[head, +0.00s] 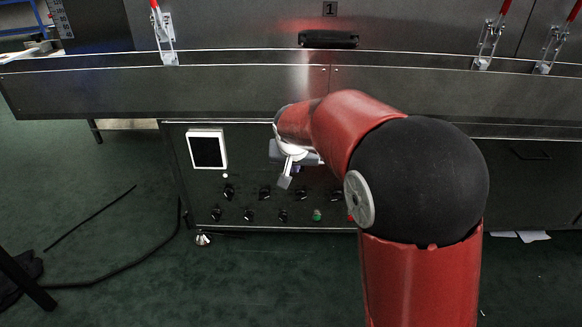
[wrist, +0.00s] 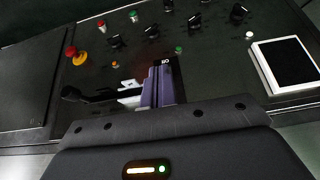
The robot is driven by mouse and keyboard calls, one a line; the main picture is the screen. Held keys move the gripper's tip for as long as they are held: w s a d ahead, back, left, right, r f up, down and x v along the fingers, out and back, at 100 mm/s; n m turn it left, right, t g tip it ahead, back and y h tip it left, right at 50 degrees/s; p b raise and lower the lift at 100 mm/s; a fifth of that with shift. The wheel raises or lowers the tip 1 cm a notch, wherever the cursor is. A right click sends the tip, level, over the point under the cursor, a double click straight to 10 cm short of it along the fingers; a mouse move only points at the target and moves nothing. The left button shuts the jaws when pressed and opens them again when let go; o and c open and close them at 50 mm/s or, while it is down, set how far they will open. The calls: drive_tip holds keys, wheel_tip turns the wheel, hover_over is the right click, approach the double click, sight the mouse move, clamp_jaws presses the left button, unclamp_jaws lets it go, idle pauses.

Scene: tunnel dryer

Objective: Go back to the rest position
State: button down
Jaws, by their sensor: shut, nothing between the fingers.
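My gripper (head: 285,181) is in front of the control panel of the steel dryer, at the upper middle of the panel in the head view. In the wrist view the grey-violet fingers (wrist: 164,84) are shut with nothing between them, close to the panel face. Whether they touch it, I cannot tell. The control panel (head: 240,170) carries a white-framed screen (head: 207,150), several black knobs (head: 265,193) and a green button (head: 317,214). My arm hides its right part in the head view. A red and yellow button (wrist: 74,54) shows in the wrist view.
A black bar-shaped part (wrist: 95,95) lies left of the fingers in the wrist view. The dryer's long steel ledge (head: 230,90) juts out above the panel, with red-handled latches (head: 163,35) over it. A black cable (head: 110,270) lies on the open green floor (head: 280,285).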

drive_tip(key=shift+s, duration=0.1)
drive_tip(key=s+d+r+p, duration=0.3)
drive_tip(key=s+d+r, duration=0.3)
drive_tip(key=s, duration=0.5)
drive_tip(key=s+d+r+p, duration=0.2)
drive_tip(key=s+d+r, duration=0.4)
drive_tip(key=s, duration=0.4)
drive_tip(key=s+d+p, duration=0.1)
drive_tip(key=s+p, duration=0.1)
drive_tip(key=s, duration=0.9)
drive_tip(key=shift+s+d+g, duration=0.3)
drive_tip(key=shift+s+d, duration=0.05)
